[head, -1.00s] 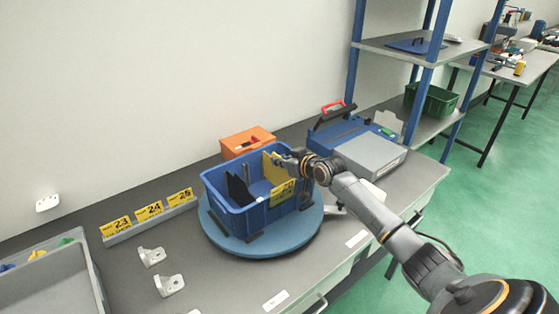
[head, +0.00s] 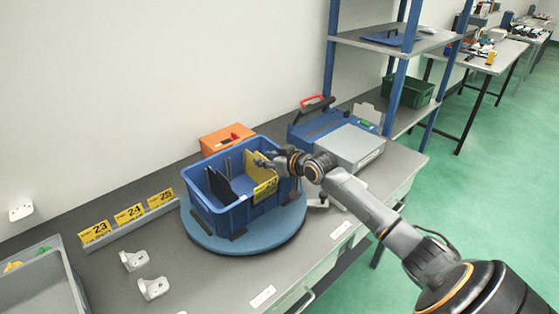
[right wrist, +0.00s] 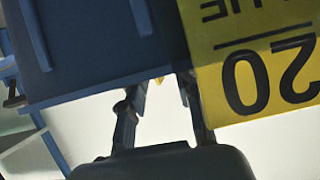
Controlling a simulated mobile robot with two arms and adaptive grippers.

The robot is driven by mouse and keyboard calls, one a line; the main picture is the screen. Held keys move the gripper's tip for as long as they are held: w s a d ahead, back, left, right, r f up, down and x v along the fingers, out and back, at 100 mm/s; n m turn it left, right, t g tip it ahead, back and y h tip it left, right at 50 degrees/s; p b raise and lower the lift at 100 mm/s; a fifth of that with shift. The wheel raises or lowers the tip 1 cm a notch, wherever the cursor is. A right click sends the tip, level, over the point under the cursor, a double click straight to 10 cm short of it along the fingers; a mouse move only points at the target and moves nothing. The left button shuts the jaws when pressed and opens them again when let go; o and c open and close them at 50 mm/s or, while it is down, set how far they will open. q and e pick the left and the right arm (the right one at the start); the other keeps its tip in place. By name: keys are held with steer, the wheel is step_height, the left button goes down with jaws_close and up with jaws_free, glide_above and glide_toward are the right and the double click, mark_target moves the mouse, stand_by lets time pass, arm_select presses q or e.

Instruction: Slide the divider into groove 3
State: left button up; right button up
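A blue crate (head: 213,217) stands on a round blue turntable (head: 245,244). A yellow divider (head: 250,166) stands upright inside its right part, partly hidden by the front wall. A black divider (head: 219,186) stands in its left part. My right gripper (head: 265,162) is shut on the yellow divider at its upper right edge. In the right wrist view its fingers (right wrist: 160,88) run past the crate's edge, with a yellow sliver between them; the tips are hidden. A yellow card (right wrist: 268,75) reading 20 is on the crate's outside. Groove numbers are not readable. My left gripper is not in view.
An orange box (head: 227,138) stands behind the crate and a blue case (head: 310,128) behind right. A rail with yellow cards (head: 128,215), two pale brackets (head: 153,288) and a grey bin (head: 40,285) lie left. The table front is mostly clear.

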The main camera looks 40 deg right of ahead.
steer(key=v, duration=0.8)
steer(key=shift+s+r, duration=0.3)
steer(key=shift+s, duration=0.05)
